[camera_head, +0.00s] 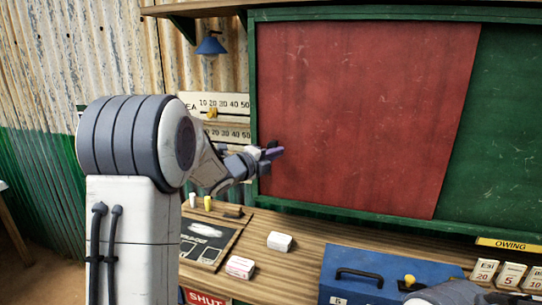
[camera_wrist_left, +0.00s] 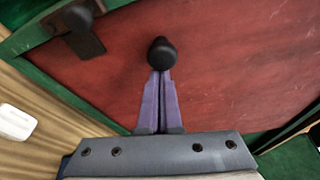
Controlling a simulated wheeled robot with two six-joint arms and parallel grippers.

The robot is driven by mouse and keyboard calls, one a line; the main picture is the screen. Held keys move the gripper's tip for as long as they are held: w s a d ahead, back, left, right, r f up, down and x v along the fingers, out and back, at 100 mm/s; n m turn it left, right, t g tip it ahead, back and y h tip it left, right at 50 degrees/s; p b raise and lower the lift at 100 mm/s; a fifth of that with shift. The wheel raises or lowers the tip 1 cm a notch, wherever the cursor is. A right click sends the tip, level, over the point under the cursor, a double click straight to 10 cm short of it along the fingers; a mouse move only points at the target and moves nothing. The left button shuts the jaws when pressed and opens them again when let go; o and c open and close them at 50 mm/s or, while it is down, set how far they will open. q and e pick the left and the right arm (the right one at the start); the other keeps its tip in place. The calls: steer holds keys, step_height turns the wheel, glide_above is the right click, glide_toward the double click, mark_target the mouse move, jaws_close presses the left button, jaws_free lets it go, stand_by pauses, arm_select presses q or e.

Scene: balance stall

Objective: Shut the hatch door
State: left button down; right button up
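The hatch door (camera_head: 365,110) is a large red panel in a green frame (camera_head: 253,60). Its right edge slants, and dark green board shows beyond it. In the left wrist view the red face (camera_wrist_left: 240,60) fills most of the picture. A round black knob (camera_wrist_left: 161,52) lies right at my left fingertips, and a dark latch-like fitting (camera_wrist_left: 82,32) is near the frame. My left gripper (camera_head: 276,152) is at the door's left edge, its purple fingers close together. I cannot tell whether they touch the knob. Part of my right arm (camera_head: 455,292) shows at lower right; its fingers are unclear.
Below the hatch is a wooden counter (camera_head: 300,262) with a dark slate (camera_head: 205,248), white blocks (camera_head: 280,241) and a blue box (camera_head: 375,265) with a black handle. Price cards (camera_head: 512,276) stand at right. A blue lamp (camera_head: 211,45) hangs at upper left.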

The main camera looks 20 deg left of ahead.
arm_select(q)
steer(key=shift+a, duration=0.25)
steer(key=shift+d+f+b, duration=0.15)
steer(key=shift+d+b, duration=0.05)
steer(key=shift+b, duration=0.2)
steer(key=d+b, duration=0.2)
steer(key=d+f+b, duration=0.1)
steer(key=d, duration=0.1)
steer(key=shift+d+f+b, duration=0.1)
steer(key=shift+f+b, duration=0.1)
steer(key=shift+b, duration=0.15)
steer(key=r+v, duration=0.1)
steer(key=v, duration=0.9)
steer(key=s+d+f+n+g+y+p, duration=0.3)
steer(key=s+d+f+n+g, duration=0.35)
steer(key=d+f+n, duration=0.55)
steer(key=s+d+f+n+g, duration=0.1)
steer(key=s+d+g, duration=0.1)
steer(key=s, duration=0.7)
steer(key=s+d+f+n+g+p, duration=0.1)
steer(key=s+d+f+g, duration=0.1)
steer(key=s, duration=0.7)
steer(key=s+d+f+n+g+p, duration=0.1)
steer(key=s+d+f+n+g, duration=0.1)
steer(key=s+g, duration=0.4)
steer(key=s+d, duration=0.1)
steer(key=s, duration=0.2)
steer(key=shift+s+d, duration=0.2)
steer(key=shift+d, duration=0.1)
